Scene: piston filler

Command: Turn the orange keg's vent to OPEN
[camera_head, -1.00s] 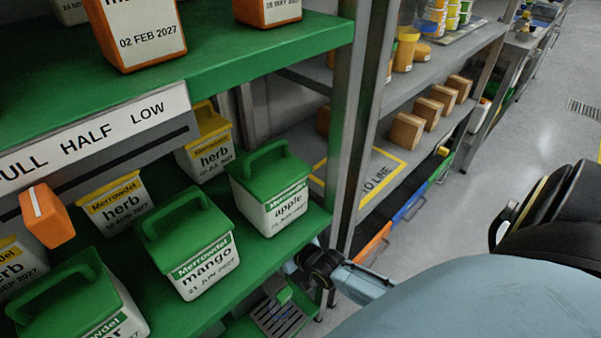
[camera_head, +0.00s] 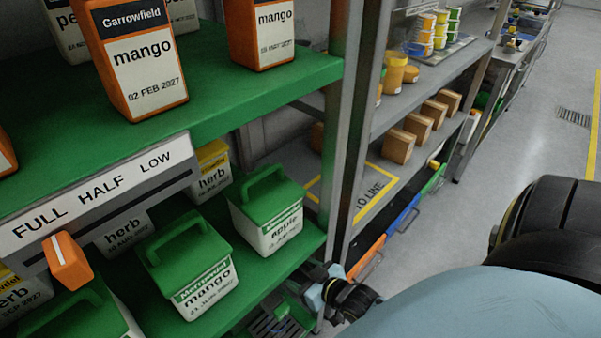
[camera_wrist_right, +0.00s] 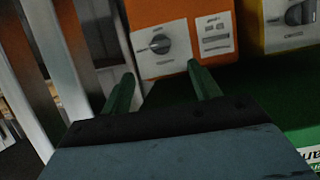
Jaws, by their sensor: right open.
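The orange keg (camera_wrist_right: 181,12) shows in the right wrist view, its top cut off by the frame. A pale plate on its front carries a round dark grey knob (camera_wrist_right: 160,43), with small print too blurred to read. A second small plate (camera_wrist_right: 215,36) sits to the knob's right. My right gripper (camera_wrist_right: 163,86) is open, its two green fingers apart and pointing toward the keg, below the knob. Nothing is seen between them. In the head view my right wrist (camera_head: 338,292) is beside the green rack's post; I cannot make out this keg there. My left gripper is not in view.
A yellow keg (camera_wrist_right: 287,22) with a similar knob stands right of the orange one. Metal posts (camera_wrist_right: 72,60) stand to the left. In the head view, green shelves (camera_head: 225,85) hold labelled tubs, including a green-lidded apple tub (camera_head: 268,208).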

